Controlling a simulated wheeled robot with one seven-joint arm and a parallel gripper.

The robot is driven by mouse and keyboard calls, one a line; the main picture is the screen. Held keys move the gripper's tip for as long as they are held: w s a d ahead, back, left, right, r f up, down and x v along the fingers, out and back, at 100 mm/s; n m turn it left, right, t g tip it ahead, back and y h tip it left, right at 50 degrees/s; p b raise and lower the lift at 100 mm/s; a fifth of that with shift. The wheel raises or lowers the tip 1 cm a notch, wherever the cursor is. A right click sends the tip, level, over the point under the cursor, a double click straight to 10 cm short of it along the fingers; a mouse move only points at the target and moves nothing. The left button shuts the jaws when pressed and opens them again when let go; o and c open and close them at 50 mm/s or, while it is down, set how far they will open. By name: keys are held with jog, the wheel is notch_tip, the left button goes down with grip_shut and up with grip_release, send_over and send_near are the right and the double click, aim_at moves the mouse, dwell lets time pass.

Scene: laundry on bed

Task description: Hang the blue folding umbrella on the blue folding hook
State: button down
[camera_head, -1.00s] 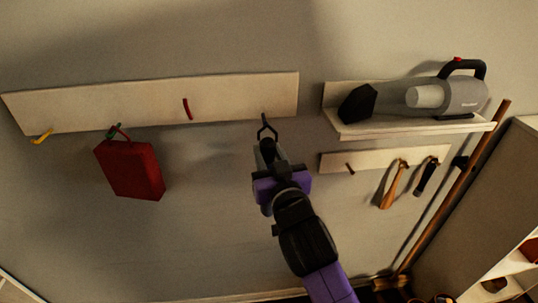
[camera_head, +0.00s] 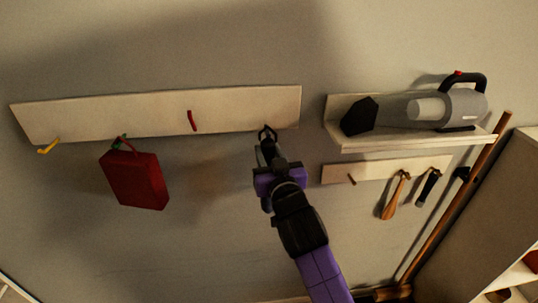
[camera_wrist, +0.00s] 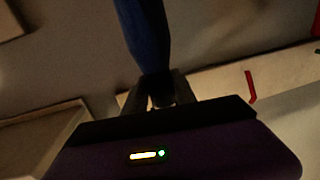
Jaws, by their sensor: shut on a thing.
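The blue folding umbrella (camera_wrist: 146,32) shows in the wrist view as a dark blue shape running up from between the fingers. My gripper (camera_head: 268,148) is shut on it just below the right end of the long white hook board; it also shows in the wrist view (camera_wrist: 161,92). In the head view the umbrella's body is mostly hidden by my arm. A dark loop (camera_head: 267,133) stands above the fingertips and overlaps the small dark hook (camera_head: 266,127) at the board's right end. I cannot tell whether the loop is around the hook, nor its colour.
The board (camera_head: 90,116) also bears a yellow hook (camera_head: 48,146), a red hook (camera_head: 192,121) and a hanging red bag (camera_head: 136,180). To the right are a shelf (camera_head: 400,143) with a handheld vacuum (camera_head: 450,107) and a smaller rack (camera_head: 335,173) with hanging tools.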

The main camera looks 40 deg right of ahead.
jog(key=shift+w+d, duration=0.3)
jog(key=shift+w, duration=0.1)
jog(key=shift+w+d+f+b, duration=0.25)
jog(key=shift+w+f+b, duration=0.2)
jog(key=shift+f+b, duration=0.1)
jog(key=c, duration=1)
grip_release()
jog(key=shift+o, duration=0.4)
jog(key=shift+f, duration=0.1)
